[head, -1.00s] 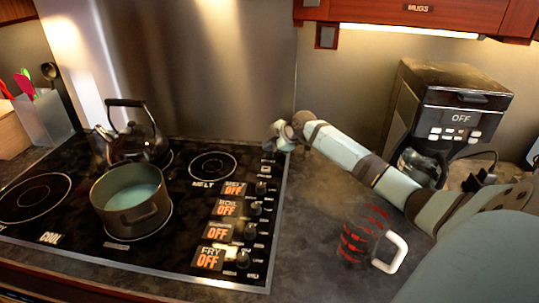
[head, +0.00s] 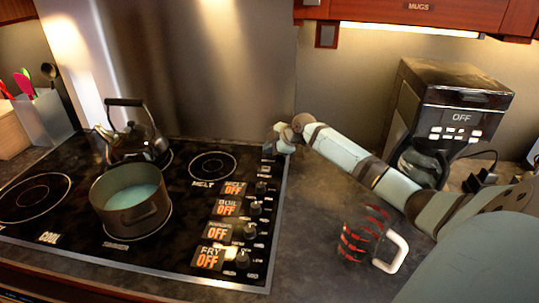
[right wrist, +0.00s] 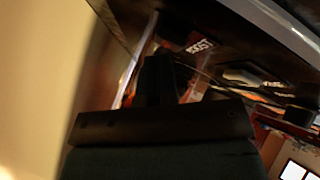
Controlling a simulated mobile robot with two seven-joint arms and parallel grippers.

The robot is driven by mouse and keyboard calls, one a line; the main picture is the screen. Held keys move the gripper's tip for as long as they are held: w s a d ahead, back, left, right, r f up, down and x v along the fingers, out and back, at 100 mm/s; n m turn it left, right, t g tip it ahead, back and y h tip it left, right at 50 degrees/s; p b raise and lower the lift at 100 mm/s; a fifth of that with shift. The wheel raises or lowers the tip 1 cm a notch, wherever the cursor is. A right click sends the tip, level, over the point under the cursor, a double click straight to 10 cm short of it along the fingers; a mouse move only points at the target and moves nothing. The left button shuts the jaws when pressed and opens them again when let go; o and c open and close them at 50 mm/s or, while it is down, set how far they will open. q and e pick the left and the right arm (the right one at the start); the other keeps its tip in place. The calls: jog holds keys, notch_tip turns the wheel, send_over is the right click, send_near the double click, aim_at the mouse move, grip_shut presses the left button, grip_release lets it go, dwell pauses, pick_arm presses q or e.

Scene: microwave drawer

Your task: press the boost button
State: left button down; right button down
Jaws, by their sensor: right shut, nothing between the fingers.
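The cooktop (head: 60,215) has a column of small buttons and knobs along its right edge. A white BOOST label (right wrist: 201,47) shows in the right wrist view, just beyond the fingers and a little right of them. In the head view the lettering at the cooktop's far right corner is too small to read, so I cannot tell the boost button apart there. My right gripper (head: 276,142) is shut and empty, over that far right corner. Its dark fingers (right wrist: 165,80) show in the right wrist view, where contact cannot be told. My left gripper is out of view.
A pot (head: 131,210) and a kettle (head: 139,143) stand on the cooktop. A red-patterned glass mug (head: 362,238) stands on the counter (head: 320,215) under my right arm. A coffee maker (head: 450,95) stands behind that arm. The metal backsplash (head: 200,70) rises behind the cooktop.

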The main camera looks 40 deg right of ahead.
aim_at(269, 155)
jog(key=shift+f, duration=0.2)
jog(key=shift+r, duration=0.15)
jog(key=shift+r+p, duration=0.45)
jog(key=shift+r, duration=0.1)
notch_tip(269, 155, up, 6)
jog(key=p, duration=0.4)
dwell(0.3)
dwell(0.5)
